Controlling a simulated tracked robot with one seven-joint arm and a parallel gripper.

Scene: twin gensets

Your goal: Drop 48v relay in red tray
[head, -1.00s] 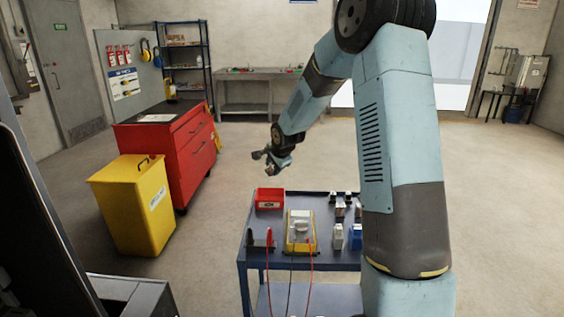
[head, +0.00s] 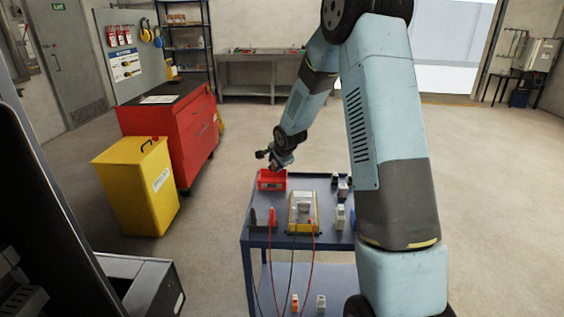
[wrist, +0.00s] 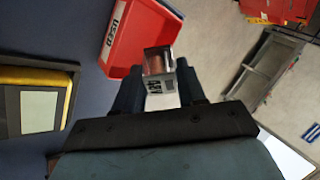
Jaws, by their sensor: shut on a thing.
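The 48V relay (wrist: 158,70) is a small clear-and-white block with a coppery inside and a "48V" label, seen in the wrist view. My gripper (wrist: 160,92) is shut on it, one dark finger on each side. In the head view my gripper (head: 272,162) is just above the red tray at the cart's back left. The red tray (head: 272,182) stands on the cart; it also shows in the wrist view (wrist: 140,30), up and left of the relay, with a white label on its side. The exact height of the relay above the tray cannot be told.
The blue cart (head: 260,240) also carries a yellow-edged meter (head: 303,212) with red and black leads, and several small relay-like blocks (head: 341,213) on the right. A yellow bin (head: 138,190) and a red cabinet (head: 180,140) stand to the left on the floor.

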